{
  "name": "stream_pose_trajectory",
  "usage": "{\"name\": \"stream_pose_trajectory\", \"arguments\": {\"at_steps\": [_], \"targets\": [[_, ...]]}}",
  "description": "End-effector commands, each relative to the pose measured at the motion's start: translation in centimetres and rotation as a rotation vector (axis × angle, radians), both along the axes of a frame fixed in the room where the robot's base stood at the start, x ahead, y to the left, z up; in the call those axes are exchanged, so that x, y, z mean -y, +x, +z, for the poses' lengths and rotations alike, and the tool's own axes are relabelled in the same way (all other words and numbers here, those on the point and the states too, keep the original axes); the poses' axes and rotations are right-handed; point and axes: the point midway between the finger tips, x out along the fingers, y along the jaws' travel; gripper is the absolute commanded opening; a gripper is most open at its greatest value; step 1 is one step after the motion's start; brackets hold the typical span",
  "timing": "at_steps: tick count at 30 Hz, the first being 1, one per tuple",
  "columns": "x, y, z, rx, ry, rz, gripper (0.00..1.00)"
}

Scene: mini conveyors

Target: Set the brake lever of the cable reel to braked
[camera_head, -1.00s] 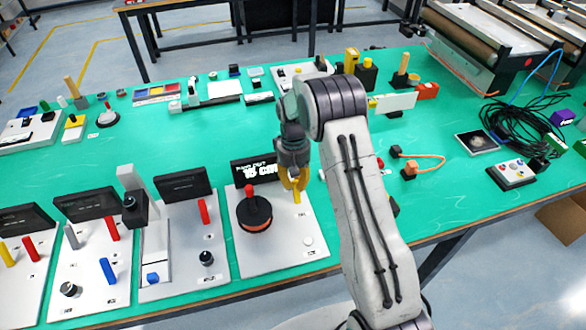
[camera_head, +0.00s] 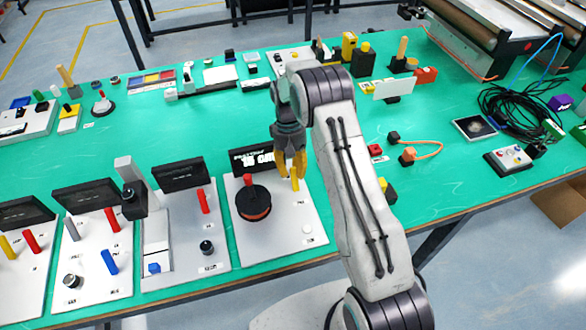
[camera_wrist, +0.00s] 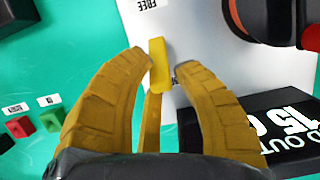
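The cable reel (camera_head: 253,203) is a dark drum with an orange edge and a red knob, on a white panel (camera_head: 277,249). Its yellow brake lever (camera_head: 295,184) stands at the panel's right; it also shows in the wrist view (camera_wrist: 158,66). A label reading FREE lies on the panel near the lever's far side in that view. My gripper (camera_head: 292,165) has its yellow fingers apart, one on each side of the lever. In the wrist view my gripper (camera_wrist: 165,65) has its left fingertip very close to the lever, with a gap on the right; contact cannot be told.
A black display (camera_head: 258,159) stands at the panel's back, left of my gripper. Other lever panels, one with a red lever (camera_head: 202,201), stand to the left. Red and green blocks lie on the green table nearby.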

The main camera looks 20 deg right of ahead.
Motion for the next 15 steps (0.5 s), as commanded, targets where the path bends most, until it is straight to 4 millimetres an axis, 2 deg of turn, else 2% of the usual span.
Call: {"name": "stream_pose_trajectory", "arguments": {"at_steps": [1, 6, 15], "targets": [[0.00, -0.01, 0.01, 0.000, 0.000, 0.000, 0.30], [-0.02, -0.01, 0.05, 0.000, 0.000, 0.000, 0.44], [-0.03, 0.12, 0.35, 0.001, 0.000, 0.001, 0.44]]}}
